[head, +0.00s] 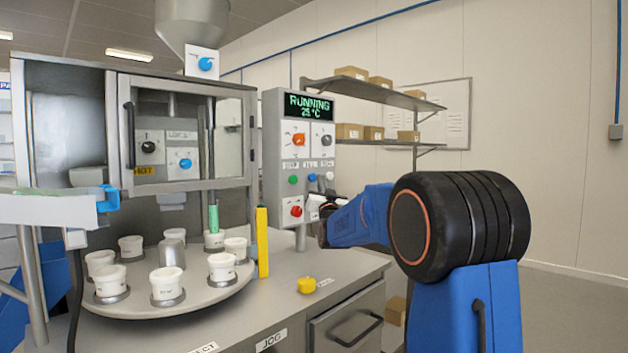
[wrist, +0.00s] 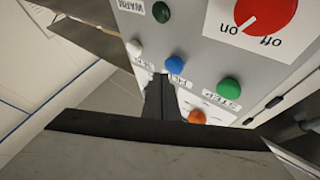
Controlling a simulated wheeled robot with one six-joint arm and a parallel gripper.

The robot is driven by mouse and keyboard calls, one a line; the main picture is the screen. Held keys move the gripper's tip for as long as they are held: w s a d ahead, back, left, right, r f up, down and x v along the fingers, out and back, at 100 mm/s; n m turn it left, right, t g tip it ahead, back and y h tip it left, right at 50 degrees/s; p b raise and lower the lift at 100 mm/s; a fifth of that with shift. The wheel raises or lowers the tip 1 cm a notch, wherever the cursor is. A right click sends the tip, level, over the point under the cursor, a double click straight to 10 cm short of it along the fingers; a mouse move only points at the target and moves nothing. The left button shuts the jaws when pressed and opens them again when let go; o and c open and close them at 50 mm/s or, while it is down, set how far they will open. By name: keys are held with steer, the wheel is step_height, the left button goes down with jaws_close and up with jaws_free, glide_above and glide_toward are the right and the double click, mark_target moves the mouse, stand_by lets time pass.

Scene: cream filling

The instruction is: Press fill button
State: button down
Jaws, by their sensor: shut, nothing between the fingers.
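The control panel (head: 271,150) has a row of push buttons. The blue button (head: 312,177), whose label appears to read FILL, is in the middle; in the wrist view it (wrist: 174,64) lies just above my fingertips. The green STEP button (head: 293,180) is beside it, also in the wrist view (wrist: 229,89). A white button (head: 329,176) is on the other side, also in the wrist view (wrist: 134,48). My gripper (wrist: 163,83) is shut and empty, close in front of the panel near the blue button. I cannot tell whether it touches.
The panel display (head: 309,106) reads RUNNING. A red on/off knob (wrist: 266,14) is near my gripper. A round turntable (head: 215,293) with several white cups stands on the counter at left. A yellow button (head: 307,285) sits on the counter, and a yellow post (head: 262,243) stands beside the turntable.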

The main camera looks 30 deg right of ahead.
steer(key=s, duration=0.1)
steer(key=s+d, duration=0.1)
steer(key=s, duration=0.2)
steer(key=shift+s+d, duration=0.35)
stand_by(0.3)
stand_by(0.5)
steer(key=s+a+f+n+g+y, duration=0.1)
steer(key=s+a+f+g+y, duration=0.1)
steer(key=s+a+f, duration=0.3)
steer(key=s+a+f+n+g+y, duration=0.1)
steer(key=s+a+f+g, duration=0.3)
steer(key=s+f, duration=0.3)
steer(key=s+a+f+n+g+y, duration=0.1)
steer(key=s+a+f+g+y, duration=0.1)
steer(key=s+a+f, duration=0.4)
steer(key=shift+s+f+g+y, duration=0.15)
steer(key=shift+s+g+y, duration=0.25)
steer(key=shift+s, duration=0.45)
steer(key=s+a+f+n+g, duration=0.1)
steer(key=s+a+f+g, duration=0.1)
steer(key=s+f, duration=0.4)
steer(key=s+a+f+n+g+y, duration=0.1)
steer(key=s+f+g, duration=0.3)
steer(key=s, duration=1)
steer(key=s+a+f+n+g, duration=0.1)
steer(key=s+a+f, duration=0.3)
steer(key=s+f, duration=0.5)
steer(key=shift+s+g, duration=0.8)
steer(key=shift+g, duration=0.1)
